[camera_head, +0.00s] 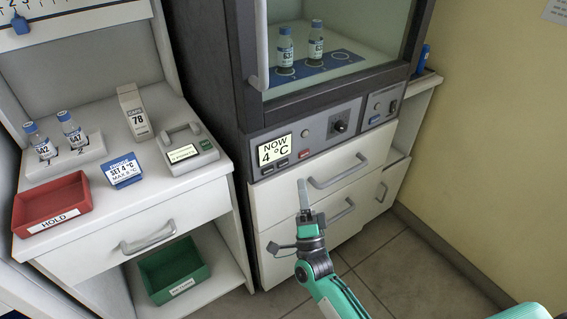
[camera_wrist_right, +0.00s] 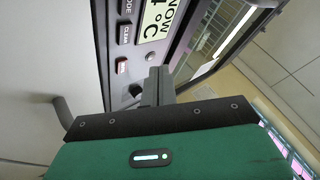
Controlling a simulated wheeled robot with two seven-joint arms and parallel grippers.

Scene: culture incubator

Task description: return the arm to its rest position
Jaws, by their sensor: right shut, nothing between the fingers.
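My right gripper (camera_head: 305,201) is in the lower middle of the head view, in front of the incubator's drawers. Its fingers are shut with nothing between them and point up in the picture. In the right wrist view the closed fingers (camera_wrist_right: 158,86) show near the incubator's control panel, whose display (camera_wrist_right: 158,20) is partly visible. The right arm (camera_head: 340,295) comes in from the bottom, green and grey. My left gripper is not in view.
The incubator (camera_head: 345,127) reads "NOW 4 °C" and has two vials (camera_head: 286,47) inside. The left bench holds a red HOLD tray (camera_head: 30,226), two vials in a rack (camera_head: 88,158), a blue sign (camera_head: 123,171) and a small device (camera_head: 188,150). A green bin (camera_head: 205,272) sits below. Floor is clear at right.

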